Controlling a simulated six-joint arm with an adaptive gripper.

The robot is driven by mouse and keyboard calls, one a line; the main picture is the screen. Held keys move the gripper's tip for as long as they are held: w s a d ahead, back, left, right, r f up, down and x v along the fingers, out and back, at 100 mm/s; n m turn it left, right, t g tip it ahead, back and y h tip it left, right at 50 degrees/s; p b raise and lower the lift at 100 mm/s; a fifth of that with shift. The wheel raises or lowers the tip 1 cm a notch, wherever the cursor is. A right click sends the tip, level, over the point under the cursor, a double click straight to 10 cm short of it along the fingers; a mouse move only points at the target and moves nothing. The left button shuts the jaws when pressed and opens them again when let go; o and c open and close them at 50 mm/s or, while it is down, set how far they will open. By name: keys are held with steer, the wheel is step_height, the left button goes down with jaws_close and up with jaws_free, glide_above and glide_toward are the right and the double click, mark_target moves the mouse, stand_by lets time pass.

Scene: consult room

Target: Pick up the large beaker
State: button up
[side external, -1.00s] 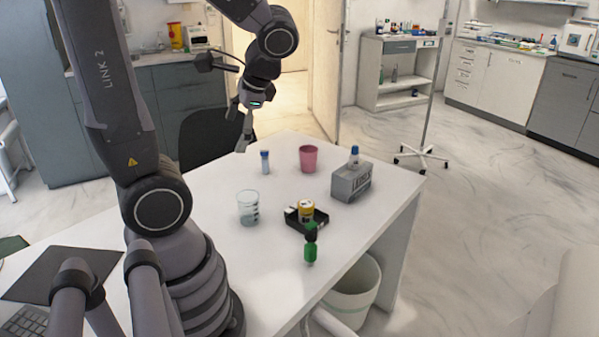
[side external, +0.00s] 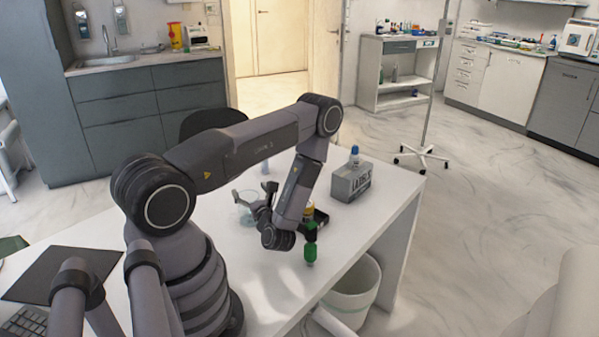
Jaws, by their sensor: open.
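The large beaker (side external: 245,212) is clear glass and stands upright on the white table, left of the middle in the side view. My gripper (side external: 250,197) is low over the table, right at the beaker, and its fingers are spread. The fingers overlap the beaker in this view, so I cannot tell whether they touch it. Part of the beaker is hidden behind the gripper.
A dark tray (side external: 321,218) with a yellow-labelled jar (side external: 309,210) is partly hidden behind my arm. A green bottle (side external: 310,250) stands near the table's front edge. A grey box (side external: 350,184) with a blue-capped bottle (side external: 354,155) stands at the right.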

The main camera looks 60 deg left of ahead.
mark_target(245, 192)
steer(key=f, duration=0.2)
steer(key=f+m+t, duration=0.1)
steer(key=shift+s+d, duration=0.2)
steer(key=shift+s, duration=0.05)
steer(key=shift+a+f+h, duration=0.15)
steer(key=shift+a+h, duration=0.05)
steer(key=shift+h, duration=0.1)
steer(key=shift+w+a, duration=0.2)
steer(key=shift+a, duration=2.05)
steer(key=c, duration=0.7)
